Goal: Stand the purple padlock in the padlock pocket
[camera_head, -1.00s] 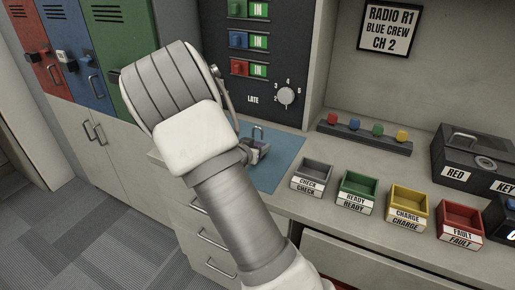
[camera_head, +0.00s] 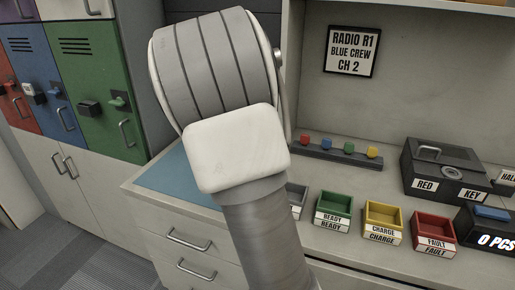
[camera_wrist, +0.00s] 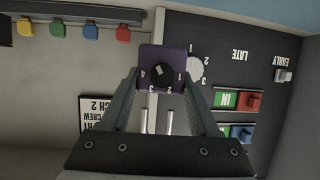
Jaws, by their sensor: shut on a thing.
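My gripper (camera_wrist: 160,78) is shut on the purple padlock (camera_wrist: 175,57) in the wrist view. One finger lies on each side of the padlock's body. A black dial with numbers is on its face, and its metal shackle points back toward the gripper's base. In the head view my arm hides both the gripper and the padlock. I cannot make out the padlock pocket in either view.
The counter bears a blue mat (camera_head: 165,180), a green tray (camera_head: 333,211), a yellow tray (camera_head: 383,221), a red tray (camera_head: 432,231) and a black key box (camera_head: 455,168). A peg rack (camera_head: 340,155) stands behind. Lockers (camera_head: 100,90) stand at left.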

